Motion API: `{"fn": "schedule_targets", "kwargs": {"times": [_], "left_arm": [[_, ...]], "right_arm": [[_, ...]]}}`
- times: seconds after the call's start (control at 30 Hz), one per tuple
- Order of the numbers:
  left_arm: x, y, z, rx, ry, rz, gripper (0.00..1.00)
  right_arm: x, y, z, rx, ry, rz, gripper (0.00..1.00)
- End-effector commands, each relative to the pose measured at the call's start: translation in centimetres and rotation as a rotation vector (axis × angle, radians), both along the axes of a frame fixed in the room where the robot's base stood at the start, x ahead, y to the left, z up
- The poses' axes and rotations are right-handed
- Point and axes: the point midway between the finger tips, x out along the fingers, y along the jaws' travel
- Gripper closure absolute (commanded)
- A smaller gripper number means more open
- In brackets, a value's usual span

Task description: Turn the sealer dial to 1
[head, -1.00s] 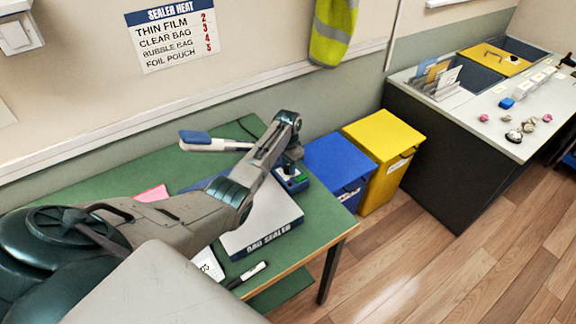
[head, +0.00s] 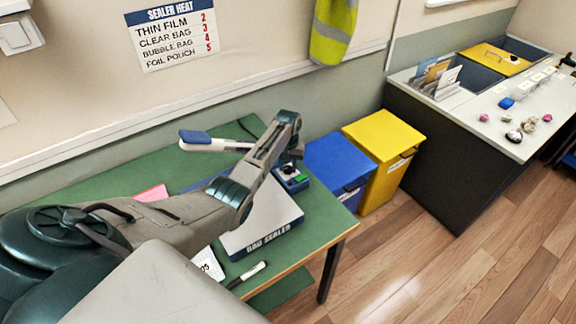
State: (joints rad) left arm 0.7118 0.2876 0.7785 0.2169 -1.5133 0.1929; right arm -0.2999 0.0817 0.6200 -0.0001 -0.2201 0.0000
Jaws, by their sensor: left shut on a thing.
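The bag sealer (head: 262,222) is a grey-white box lying on the green table, with its lettered front edge facing the near right. Its raised sealing arm with a blue end (head: 196,137) sticks up at the back. A small blue control block (head: 292,182) with a green patch sits at its far right corner, and the dark dial (head: 289,170) is on it. My left gripper (head: 290,164) points down over the block, shut on the dial. The fingertips are small and partly hidden by my wrist, and the dial's setting is too small to read. My right gripper is out of view.
The green table (head: 322,212) also carries a pink item (head: 152,193), a white card (head: 208,264) and a marker (head: 247,275). Blue (head: 337,166) and yellow (head: 383,150) bins stand right of it. A heat chart (head: 172,35) hangs on the wall.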

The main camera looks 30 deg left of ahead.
Motion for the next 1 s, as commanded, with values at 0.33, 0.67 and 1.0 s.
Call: {"fn": "schedule_targets", "kwargs": {"times": [0.33, 0.67, 1.0], "left_arm": [[0.13, 0.08, 0.19, 0.002, -0.004, 0.013, 0.92], [0.09, 0.05, 0.12, 0.001, -0.003, 0.012, 0.48], [0.13, 0.06, 0.91, 0.002, -0.004, 0.011, 0.48]], "right_arm": [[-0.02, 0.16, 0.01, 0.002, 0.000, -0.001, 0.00], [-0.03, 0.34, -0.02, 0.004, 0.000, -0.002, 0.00], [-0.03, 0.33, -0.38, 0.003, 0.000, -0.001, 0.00]]}}
